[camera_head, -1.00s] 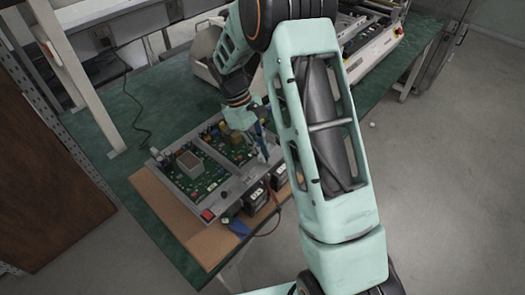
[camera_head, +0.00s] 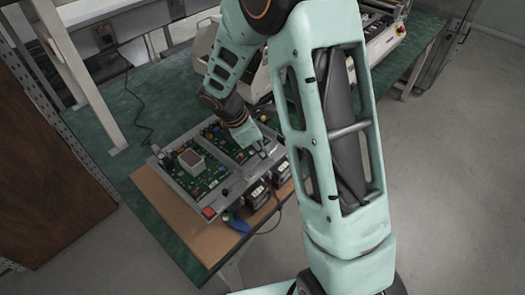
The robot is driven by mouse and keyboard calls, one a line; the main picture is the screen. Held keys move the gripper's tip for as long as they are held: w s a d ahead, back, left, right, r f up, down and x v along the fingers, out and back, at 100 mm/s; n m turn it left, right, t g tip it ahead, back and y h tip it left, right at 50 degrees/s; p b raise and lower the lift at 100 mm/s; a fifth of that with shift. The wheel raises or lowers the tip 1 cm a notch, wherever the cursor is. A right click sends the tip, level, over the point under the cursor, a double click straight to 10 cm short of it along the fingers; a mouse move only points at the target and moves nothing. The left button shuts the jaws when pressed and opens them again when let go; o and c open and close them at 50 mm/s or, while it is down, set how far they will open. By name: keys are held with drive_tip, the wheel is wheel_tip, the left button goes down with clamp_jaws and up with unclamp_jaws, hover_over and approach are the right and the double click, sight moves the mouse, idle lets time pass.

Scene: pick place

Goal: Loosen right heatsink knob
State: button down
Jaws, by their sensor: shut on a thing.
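A grey equipment case (camera_head: 204,207) with green circuit boards (camera_head: 205,179) lies on the brown mat at the table's front edge. A pale square heatsink block (camera_head: 190,158) stands on the left board. My gripper (camera_head: 263,153) reaches down at the right part of the case, over the right board's front right edge. Its fingers are shut on the right heatsink knob, which is too small and too covered by the fingers to make out. My forearm and wrist come down from behind the case.
A red switch (camera_head: 208,212) sits at the case's front corner. Two black boxes (camera_head: 257,194) with a cable and a blue item (camera_head: 238,224) lie along its front right side. White machines (camera_head: 375,45) stand behind.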

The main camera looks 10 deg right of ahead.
drive_tip(key=n, duration=0.1)
drive_tip(key=n+t, duration=0.1)
drive_tip(key=n, duration=0.2)
drive_tip(key=shift+s+d+n+t+y, duration=0.15)
drive_tip(key=shift+s+n+t+y, duration=0.15)
drive_tip(key=shift+s+d+n+t+y, duration=0.1)
drive_tip(key=shift+n+t+y, duration=0.45)
drive_tip(key=shift+n, duration=1.25)
drive_tip(key=c, duration=1.9)
unclamp_jaws()
drive_tip(key=shift+c, duration=0.2)
drive_tip(key=v, duration=1.2)
